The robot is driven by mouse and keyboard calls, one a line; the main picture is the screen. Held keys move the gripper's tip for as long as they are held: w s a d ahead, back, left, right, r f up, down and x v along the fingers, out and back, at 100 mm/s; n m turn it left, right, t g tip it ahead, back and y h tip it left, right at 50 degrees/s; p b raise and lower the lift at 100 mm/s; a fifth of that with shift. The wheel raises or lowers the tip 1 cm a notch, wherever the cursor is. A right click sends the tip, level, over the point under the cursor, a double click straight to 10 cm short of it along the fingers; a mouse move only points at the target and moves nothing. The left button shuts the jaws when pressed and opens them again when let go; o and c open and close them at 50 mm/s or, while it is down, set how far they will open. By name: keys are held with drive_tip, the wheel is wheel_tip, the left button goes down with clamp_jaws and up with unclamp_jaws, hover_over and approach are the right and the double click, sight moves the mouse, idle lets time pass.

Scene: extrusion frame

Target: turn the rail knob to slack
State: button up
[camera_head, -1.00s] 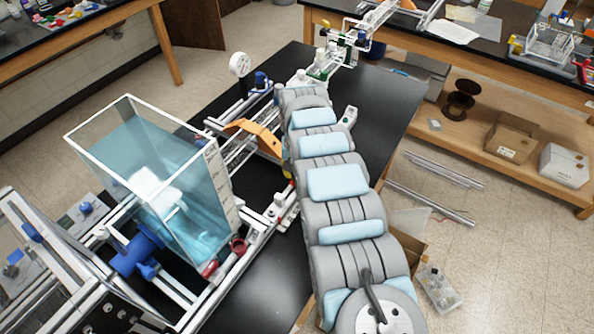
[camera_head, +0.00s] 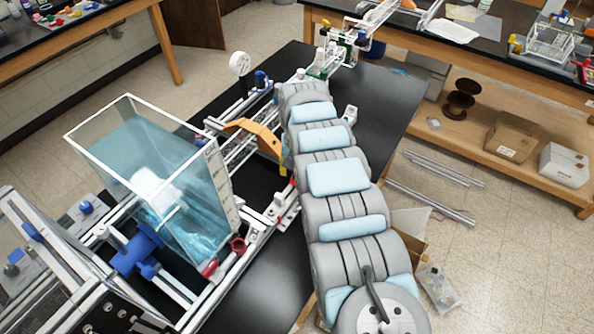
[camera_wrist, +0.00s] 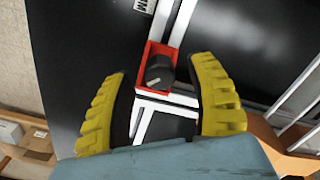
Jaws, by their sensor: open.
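The rail knob (camera_wrist: 159,73) is a dark round knob on a red block (camera_wrist: 144,60) on a light rail, seen in the wrist view. My gripper (camera_wrist: 161,68) is open, with its two yellow ribbed fingers on either side of the knob. Visible gaps separate the fingers from the knob in the picture; I cannot tell their depth relative to it. In the head view I cannot make out the knob, and my arm covers much of the rail area.
A clear tank of bluish water (camera_head: 150,180) stands on the frame left of my arm. An orange bracket (camera_head: 255,135) and a round white gauge (camera_head: 240,64) are close by. The black tabletop (camera_head: 385,110) has bare room to the right of my arm.

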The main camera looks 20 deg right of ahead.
wheel_tip(320, 180, up, 11)
idle(0.7)
drive_tip(key=w+a+f+m+p, duration=0.3)
drive_tip(key=a+m, duration=0.4)
drive_tip(key=a, duration=0.1)
drive_tip(key=s+d+r+m+t+h+p, duration=0.1)
drive_tip(key=s+d+r+m+h+p, duration=0.1)
drive_tip(key=s+r+m+h, duration=0.4)
drive_tip(key=w+d+f, duration=0.1)
drive_tip(key=d+f, duration=0.1)
drive_tip(key=f, duration=0.3)
drive_tip(key=w+d+f+n+y, duration=0.1)
drive_tip(key=d+f, duration=0.1)
drive_tip(key=f, duration=0.3)
drive_tip(key=w+d+f+n+p, duration=0.1)
drive_tip(key=d+f, duration=0.1)
drive_tip(key=f, duration=0.3)
drive_tip(key=shift+y, duration=0.4)
idle(0.3)
